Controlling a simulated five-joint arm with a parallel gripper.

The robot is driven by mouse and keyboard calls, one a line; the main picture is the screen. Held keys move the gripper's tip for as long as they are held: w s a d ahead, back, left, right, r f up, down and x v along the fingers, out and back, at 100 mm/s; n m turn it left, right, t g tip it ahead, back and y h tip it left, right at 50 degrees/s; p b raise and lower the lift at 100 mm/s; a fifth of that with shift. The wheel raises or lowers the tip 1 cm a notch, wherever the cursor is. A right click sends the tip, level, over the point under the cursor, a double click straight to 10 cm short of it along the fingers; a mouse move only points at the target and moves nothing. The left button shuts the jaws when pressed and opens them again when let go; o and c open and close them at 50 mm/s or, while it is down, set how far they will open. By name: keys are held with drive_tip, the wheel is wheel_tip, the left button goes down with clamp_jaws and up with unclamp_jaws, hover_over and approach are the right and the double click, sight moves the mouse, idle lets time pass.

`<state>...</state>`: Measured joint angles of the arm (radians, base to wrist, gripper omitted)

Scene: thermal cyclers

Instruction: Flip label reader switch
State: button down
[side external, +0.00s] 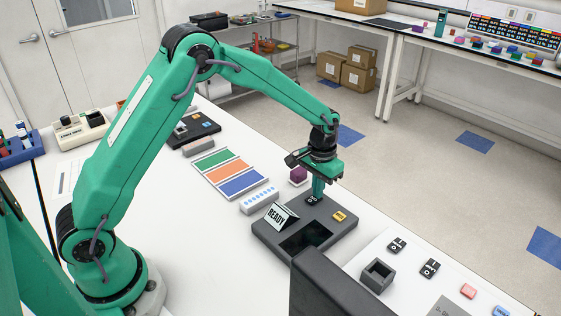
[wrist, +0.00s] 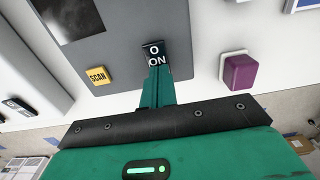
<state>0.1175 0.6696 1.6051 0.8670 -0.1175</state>
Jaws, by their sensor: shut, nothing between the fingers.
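The label reader is a dark grey box (side external: 268,232) with a tilted READY sign (side external: 281,216), a dark recessed window (side external: 304,237) and a yellow SCAN button (side external: 339,216). Its black switch (side external: 311,200), marked O and ON, sits near the box's far edge; it also shows in the wrist view (wrist: 154,52). My gripper (side external: 318,193) is shut and empty, pointing down right at the switch. In the wrist view the green fingertips (wrist: 157,75) meet the ON end of the switch. Touching or just above, I cannot tell. The fingers hide part of it.
A purple block (side external: 298,174) stands beyond the reader; the wrist view shows it close to the fingers (wrist: 240,73). A white strip with blue dots (side external: 259,200) lies left of the reader. A dark upright panel (side external: 330,285) stands in front. More switches (side external: 430,267) lie at right.

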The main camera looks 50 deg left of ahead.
wheel_tip(320, 180, up, 7)
idle(1.2)
drive_tip(key=s+a+r+t, duration=0.3)
drive_tip(key=s+a+r, duration=0.1)
drive_tip(key=s+r, duration=0.85)
drive_tip(key=s+a+r+t, duration=0.1)
drive_tip(key=s+a+t, duration=0.1)
drive_tip(key=s, duration=1.4)
drive_tip(key=shift+r+t, duration=0.2)
drive_tip(key=shift+t, duration=0.1)
